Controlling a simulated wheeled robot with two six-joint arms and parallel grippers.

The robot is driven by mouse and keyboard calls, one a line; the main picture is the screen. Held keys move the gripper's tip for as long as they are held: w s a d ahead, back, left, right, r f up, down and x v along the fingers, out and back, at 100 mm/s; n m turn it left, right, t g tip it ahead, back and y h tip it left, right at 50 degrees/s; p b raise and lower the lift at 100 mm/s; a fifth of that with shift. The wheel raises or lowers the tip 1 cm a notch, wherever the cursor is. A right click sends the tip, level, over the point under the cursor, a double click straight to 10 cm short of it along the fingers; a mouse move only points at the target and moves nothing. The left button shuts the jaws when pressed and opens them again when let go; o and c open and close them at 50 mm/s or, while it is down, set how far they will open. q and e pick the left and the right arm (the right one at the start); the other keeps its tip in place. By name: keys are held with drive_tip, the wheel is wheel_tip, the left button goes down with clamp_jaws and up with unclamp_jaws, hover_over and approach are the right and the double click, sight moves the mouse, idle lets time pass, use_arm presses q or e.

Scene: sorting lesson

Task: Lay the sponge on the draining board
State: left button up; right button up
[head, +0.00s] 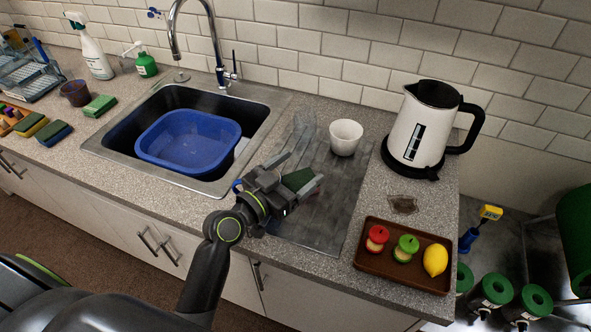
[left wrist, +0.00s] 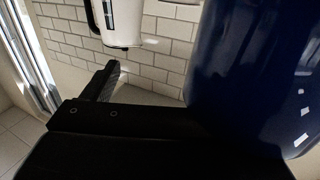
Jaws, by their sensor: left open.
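My left gripper (head: 305,167) is open over the draining board (head: 335,195), a grey ribbed panel right of the sink. A dark green block that looks like a sponge (head: 297,180) shows between its two fingers. I cannot tell whether it touches the board or a finger. Another sponge, green and yellow (head: 100,106), lies on the counter left of the sink. The left wrist view shows one dark finger (left wrist: 100,84), but not the green block. My right gripper is not in view.
A white cup (head: 346,137) stands on the board's far part. A kettle (head: 420,130) and a brown tray (head: 375,267) with a lemon are to the right. A blue basin (head: 188,138) sits in the sink. A dark blue surface (left wrist: 255,75) is close to the wrist camera.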

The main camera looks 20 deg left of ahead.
use_arm(q)
drive_tip(key=b+v, duration=0.2)
drive_tip(key=v, duration=0.9)
drive_tip(key=shift+s+a+r+b, duration=0.3)
drive_tip(key=shift+s+r, duration=0.05)
drive_tip(key=shift+r, duration=0.05)
